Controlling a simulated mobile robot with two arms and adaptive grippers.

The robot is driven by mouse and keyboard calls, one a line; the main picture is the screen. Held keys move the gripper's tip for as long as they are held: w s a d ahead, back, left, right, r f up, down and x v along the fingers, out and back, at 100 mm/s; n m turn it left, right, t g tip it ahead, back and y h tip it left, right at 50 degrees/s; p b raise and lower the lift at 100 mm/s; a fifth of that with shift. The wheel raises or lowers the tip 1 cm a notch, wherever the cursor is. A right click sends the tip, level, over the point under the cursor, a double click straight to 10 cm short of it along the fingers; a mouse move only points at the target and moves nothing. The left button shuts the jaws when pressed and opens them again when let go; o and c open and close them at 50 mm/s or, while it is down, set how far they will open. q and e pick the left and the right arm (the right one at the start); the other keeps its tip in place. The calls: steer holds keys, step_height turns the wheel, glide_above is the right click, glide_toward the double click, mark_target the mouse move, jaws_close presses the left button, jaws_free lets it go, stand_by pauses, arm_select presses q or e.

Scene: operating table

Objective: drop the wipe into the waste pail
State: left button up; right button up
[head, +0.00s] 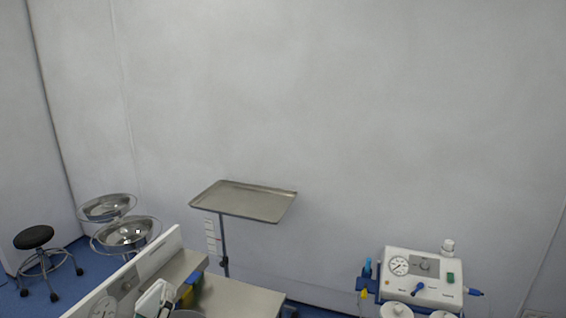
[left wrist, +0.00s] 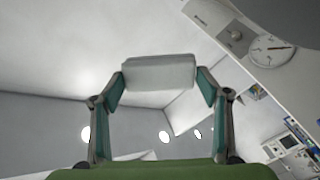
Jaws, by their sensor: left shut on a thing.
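My left gripper (left wrist: 160,84) is shut on the wipe (left wrist: 158,70), a pale grey-white folded block held between the two fingertips in the left wrist view. I cannot identify the waste pail in either view. My right gripper is not in view.
A steel tray (head: 244,201) on a pole stands by the wall. Two steel basins (head: 106,207) (head: 126,234) and a black stool (head: 34,237) are at left. A work surface (head: 240,299) with yellow and blue items (head: 189,291) lies below. A white gauge machine (head: 424,276) stands right.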

arm_select(q)
step_height(320, 180, down, 6)
steer(key=b, duration=0.4)
steer(key=shift+r+b, duration=0.1)
steer(key=shift+b, duration=0.2)
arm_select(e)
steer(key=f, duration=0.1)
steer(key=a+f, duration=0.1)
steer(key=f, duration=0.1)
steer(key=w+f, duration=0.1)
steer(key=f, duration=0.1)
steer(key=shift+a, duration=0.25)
arm_select(q)
steer(key=o, duration=1.2)
steer(key=shift+o, duration=0.2)
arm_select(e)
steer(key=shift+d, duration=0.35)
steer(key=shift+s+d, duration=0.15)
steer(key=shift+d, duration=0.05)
arm_select(q)
steer(key=s+d, duration=0.2)
steer(key=s, duration=0.9)
steer(key=shift+s+d, duration=0.15)
steer(key=shift+s, duration=0.25)
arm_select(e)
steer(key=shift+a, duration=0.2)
